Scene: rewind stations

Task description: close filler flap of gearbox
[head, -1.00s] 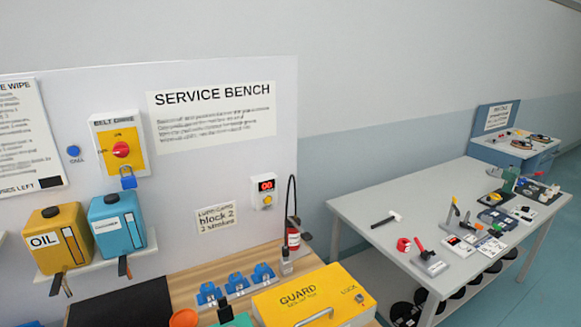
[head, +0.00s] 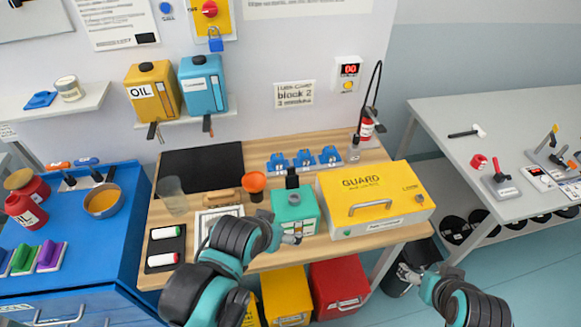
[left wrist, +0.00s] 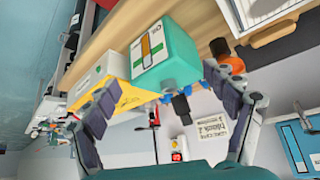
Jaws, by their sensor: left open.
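The gearbox is a small teal box (head: 295,214) on the wooden bench, left of the yellow guard. A black piece (head: 292,179) stands up from its top, apparently the filler flap raised; its hinge is too small to make out. In the left wrist view, which is upside down, the gearbox (left wrist: 165,62) lies ahead between my fingers, with the black piece (left wrist: 181,106) at its top. My left gripper (left wrist: 160,80) is open and empty, apart from the box as far as I can tell.
The yellow guard (head: 375,199) stands close right of the gearbox. An orange funnel (head: 253,184) and a clear beaker (head: 173,196) stand to the left. Blue clamps (head: 304,158) are behind. A black mat (head: 200,167) leaves free room at back left.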

